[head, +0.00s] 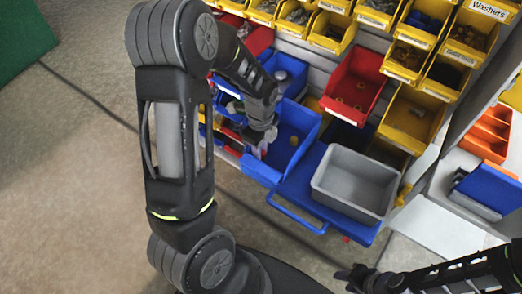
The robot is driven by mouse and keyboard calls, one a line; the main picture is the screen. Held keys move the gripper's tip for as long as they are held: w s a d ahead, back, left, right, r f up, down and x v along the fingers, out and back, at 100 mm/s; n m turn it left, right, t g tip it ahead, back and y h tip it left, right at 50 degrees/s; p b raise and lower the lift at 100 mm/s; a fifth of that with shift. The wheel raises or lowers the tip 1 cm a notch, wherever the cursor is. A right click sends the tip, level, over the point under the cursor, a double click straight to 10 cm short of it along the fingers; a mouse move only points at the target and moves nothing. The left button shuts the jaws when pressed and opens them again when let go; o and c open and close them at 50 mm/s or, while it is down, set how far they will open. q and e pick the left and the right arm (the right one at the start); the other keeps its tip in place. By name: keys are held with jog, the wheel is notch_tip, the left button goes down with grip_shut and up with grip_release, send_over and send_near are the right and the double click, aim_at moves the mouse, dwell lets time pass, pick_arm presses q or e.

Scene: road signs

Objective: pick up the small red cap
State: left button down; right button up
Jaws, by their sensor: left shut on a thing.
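My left gripper (262,146) reaches down over a blue bin (307,121) with its fingers at the bin's left side. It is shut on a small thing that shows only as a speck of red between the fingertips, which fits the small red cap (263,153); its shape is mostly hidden. My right gripper (347,281) is low at the bottom edge, away from the bins; its fingers are dark and I cannot tell whether they are open.
A grey tub (354,182) stands on a blue platform (300,190) right of the blue bin. A red bin (354,84) and yellow bins (410,118) are behind. Floor at left is clear.

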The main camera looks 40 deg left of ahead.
pick_arm(q)
notch_tip(320, 180, up, 18)
jog(key=p, duration=0.1)
jog(key=shift+p, duration=0.3)
